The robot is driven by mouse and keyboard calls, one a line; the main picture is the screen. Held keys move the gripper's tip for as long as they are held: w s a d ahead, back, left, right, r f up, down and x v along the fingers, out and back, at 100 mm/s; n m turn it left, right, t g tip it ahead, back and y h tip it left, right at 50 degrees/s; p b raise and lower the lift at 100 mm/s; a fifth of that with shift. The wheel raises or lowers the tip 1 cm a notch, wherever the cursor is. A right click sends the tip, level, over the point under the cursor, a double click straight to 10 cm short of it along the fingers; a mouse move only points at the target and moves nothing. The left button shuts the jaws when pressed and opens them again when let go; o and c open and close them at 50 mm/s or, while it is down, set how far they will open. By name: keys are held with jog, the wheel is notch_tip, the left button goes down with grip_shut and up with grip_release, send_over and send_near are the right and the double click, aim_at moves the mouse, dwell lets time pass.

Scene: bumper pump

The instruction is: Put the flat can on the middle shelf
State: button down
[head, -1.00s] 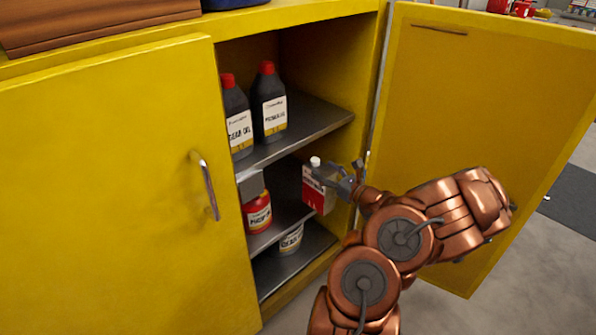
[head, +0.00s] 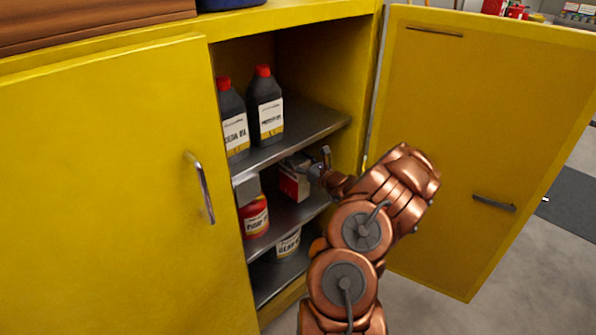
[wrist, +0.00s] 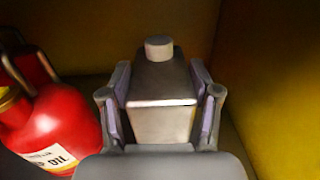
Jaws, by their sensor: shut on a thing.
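The flat can (head: 293,181), red and white on its face, is inside the yellow cabinet at the level of the middle shelf (head: 287,219). In the wrist view the can (wrist: 160,85) shows a grey top and a round cap, and stands roughly upright between the fingers. My gripper (head: 321,166) is shut on it, with one finger on each side; it also shows in the wrist view (wrist: 160,110). I cannot tell whether the can's base touches the shelf.
A red oil container (head: 254,215) stands on the middle shelf to the left of the can; it is close in the wrist view (wrist: 62,125). Two dark bottles (head: 267,105) stand on the upper shelf. A white tub (head: 288,243) sits below. The right door (head: 480,120) is open.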

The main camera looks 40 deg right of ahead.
jog(key=shift+s+f, duration=0.1)
jog(key=shift+f, duration=1.7)
jog(key=shift+c, duration=1.2)
grip_release()
jog(key=s, duration=1.2)
jog(key=shift+a+p, duration=0.3)
jog(key=shift+p, duration=0.15)
